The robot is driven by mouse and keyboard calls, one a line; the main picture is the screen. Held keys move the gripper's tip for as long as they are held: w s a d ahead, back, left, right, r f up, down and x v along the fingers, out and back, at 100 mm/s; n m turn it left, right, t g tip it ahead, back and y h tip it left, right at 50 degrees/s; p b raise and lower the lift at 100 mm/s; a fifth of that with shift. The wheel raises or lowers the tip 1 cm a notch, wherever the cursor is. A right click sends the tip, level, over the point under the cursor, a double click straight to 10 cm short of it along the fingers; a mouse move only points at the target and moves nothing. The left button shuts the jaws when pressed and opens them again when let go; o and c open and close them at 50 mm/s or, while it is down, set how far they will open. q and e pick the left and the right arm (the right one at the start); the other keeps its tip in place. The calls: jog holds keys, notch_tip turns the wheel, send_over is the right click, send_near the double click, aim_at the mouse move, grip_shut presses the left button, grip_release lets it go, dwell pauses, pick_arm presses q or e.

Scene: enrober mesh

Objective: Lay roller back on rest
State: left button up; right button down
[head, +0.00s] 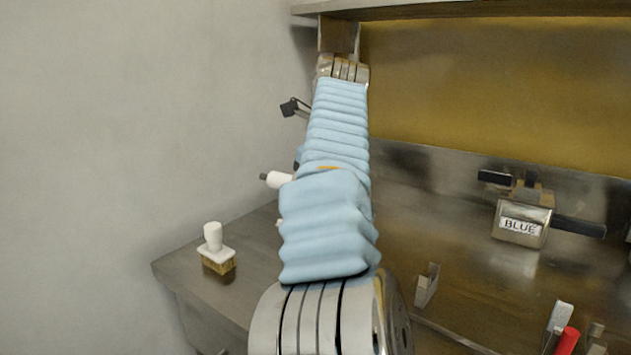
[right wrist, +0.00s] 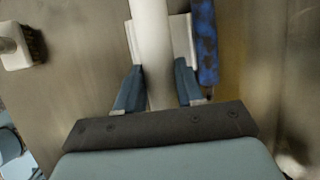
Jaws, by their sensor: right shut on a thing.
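In the right wrist view my right gripper (right wrist: 158,80) is shut on the white handle (right wrist: 149,35) of the roller. A mottled blue cylinder (right wrist: 205,45), which looks like the roller's drum, lies just right of the handle with a white piece between them. In the head view my blue-sleeved arm covers the gripper and most of the roller; only a white handle end (head: 279,180) with a dark tip sticks out to its left. Small steel brackets (head: 427,284) stand on the bench at right; I cannot tell whether they are the rest. My left gripper is not in view.
A white-handled brush (head: 216,250) stands on the bench at left, also seen in the wrist view (right wrist: 14,48). A steel container labelled BLUE (head: 520,222) stands at right. A red-handled tool (head: 567,341) is at lower right. A wall bounds the left; a shelf (head: 450,10) hangs above.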

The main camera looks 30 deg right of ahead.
jog(key=shift+f+b, duration=1.25)
jog(key=shift+f, duration=1.5)
jog(key=shift+p, duration=0.45)
jog(key=c, duration=0.6)
grip_release()
jog(key=shift+f, duration=0.1)
